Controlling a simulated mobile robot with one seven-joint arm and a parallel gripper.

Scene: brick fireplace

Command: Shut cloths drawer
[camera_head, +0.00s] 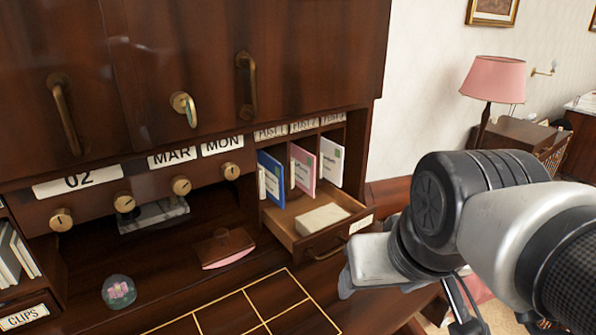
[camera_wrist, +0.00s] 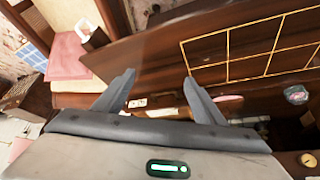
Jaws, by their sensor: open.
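A small wooden drawer (camera_head: 343,237) stands pulled out below the post slots on the right of the desk in the head view. A pale folded block, perhaps cloth (camera_head: 322,218), lies in it. The drawer has a dark handle (camera_head: 322,252) and a white label whose text is too small to read. My gripper (camera_head: 346,288) is in front of the drawer and to its right, apart from it; its fingers are mostly hidden there. In the wrist view the gripper (camera_wrist: 160,84) has its two fingers wide apart with nothing held between them.
Blue, pink and white envelopes (camera_head: 302,168) stand in slots above the drawer. A wooden blotter (camera_head: 224,246), a glass paperweight (camera_head: 118,291) and a gold-lined grid (camera_head: 245,312) are on the desktop. A clips drawer (camera_head: 27,314) is at lower left. A pink lamp (camera_head: 494,80) stands behind.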

